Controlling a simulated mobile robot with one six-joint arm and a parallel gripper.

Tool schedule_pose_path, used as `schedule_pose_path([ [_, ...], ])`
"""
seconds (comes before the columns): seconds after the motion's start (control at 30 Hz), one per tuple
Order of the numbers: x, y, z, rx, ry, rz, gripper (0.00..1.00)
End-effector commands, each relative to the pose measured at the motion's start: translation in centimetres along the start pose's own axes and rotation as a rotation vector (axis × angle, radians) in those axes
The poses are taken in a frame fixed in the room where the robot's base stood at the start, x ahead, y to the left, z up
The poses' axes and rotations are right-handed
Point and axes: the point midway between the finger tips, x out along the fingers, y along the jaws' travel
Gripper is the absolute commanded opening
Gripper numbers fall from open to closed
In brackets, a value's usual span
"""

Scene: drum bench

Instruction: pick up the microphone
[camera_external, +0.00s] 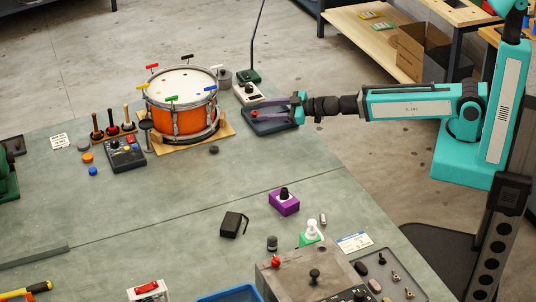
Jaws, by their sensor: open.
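I cannot tell for certain which thing is the microphone. A thin dark gooseneck on a dark green base (249,77) stands behind the drum's right side, and its top is cut off by the frame. A small black round head on a short stem (146,125) stands at the drum's left edge. My gripper (291,110) is open at the bench's right back edge. It points left, over or beside a dark slab (270,123) with a red knob; the exact contact is unclear. The gooseneck base is up and left of my gripper, apart from it.
An orange drum (180,102) sits on a wooden board, left of my gripper. A cream box (248,94) stands between the gooseneck base and the slab. A purple box (284,202), a black block (233,224) and a grey machine (305,272) are nearer. The bench's left middle is clear.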

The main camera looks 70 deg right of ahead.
Motion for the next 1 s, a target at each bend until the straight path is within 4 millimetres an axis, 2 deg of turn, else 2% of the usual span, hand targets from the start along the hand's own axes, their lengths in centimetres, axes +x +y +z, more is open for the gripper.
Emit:
schedule_pose_path([
  [0.03, 0.0, -1.9, -0.8, 0.000, 0.004, -0.022, 0.46],
  [0.1, -0.1, -4.2, -1.5, 0.001, 0.008, -0.048, 0.46],
  [0.47, -1.6, -16.1, -4.9, 0.010, 0.018, -0.178, 0.46],
  [0.77, -4.4, -25.9, -7.2, 0.015, 0.019, -0.290, 0.46],
  [1.0, -7.6, -33.4, -8.7, 0.015, 0.016, -0.381, 0.46],
])
